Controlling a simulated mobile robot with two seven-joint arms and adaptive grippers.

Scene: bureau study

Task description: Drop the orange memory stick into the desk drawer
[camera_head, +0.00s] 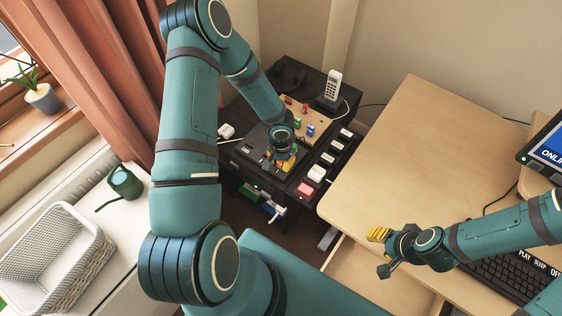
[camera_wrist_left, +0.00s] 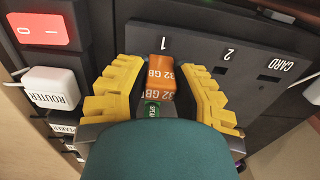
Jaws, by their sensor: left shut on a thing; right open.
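The orange memory stick (camera_wrist_left: 160,75), marked 32 GB, is between the yellow fingers of my left gripper (camera_wrist_left: 163,88) in the left wrist view. The gripper is shut on it, at slot 1 of a black panel (camera_wrist_left: 215,50); whether the stick is still in the slot I cannot tell. In the head view my left gripper (camera_head: 281,158) is low over the black unit and mostly hides the stick. The desk drawer (camera_head: 366,277), pale wood, stands open below the desk's front edge. My right gripper (camera_head: 380,250) is open and empty near it.
The black unit carries a row of labelled plugs (camera_head: 317,173), a red switch (camera_head: 305,189), small coloured sticks and a cordless phone (camera_head: 333,86). The desk top (camera_head: 440,140) is mostly clear, with a keyboard (camera_head: 505,280) at right. A white basket (camera_head: 55,262) stands at left.

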